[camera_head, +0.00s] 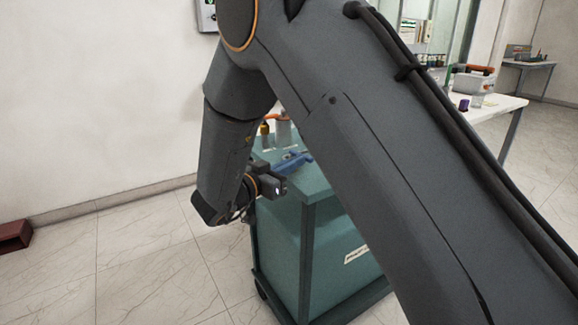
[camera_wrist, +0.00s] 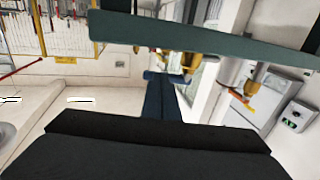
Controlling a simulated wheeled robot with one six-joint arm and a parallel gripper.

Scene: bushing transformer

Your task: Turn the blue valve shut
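A blue part (camera_head: 292,162), which looks like the blue valve, sits at the top of the teal transformer cabinet (camera_head: 285,245). My gripper (camera_head: 268,183) is at the left side of the cabinet top, close to the blue part. I cannot tell whether they touch. The fingers are not clear in the head view. In the wrist view a dark blue piece (camera_wrist: 162,97) stands in the middle, beyond a black part of mine along the bottom. I cannot tell whether it is the valve. My arm hides much of the cabinet's right side and top.
Orange-brown fittings (camera_head: 265,128) rise from the cabinet top, near my gripper. A white wall stands behind and left. A red-brown box (camera_head: 14,235) lies on the floor at left. A white table (camera_head: 497,106) with containers is at right.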

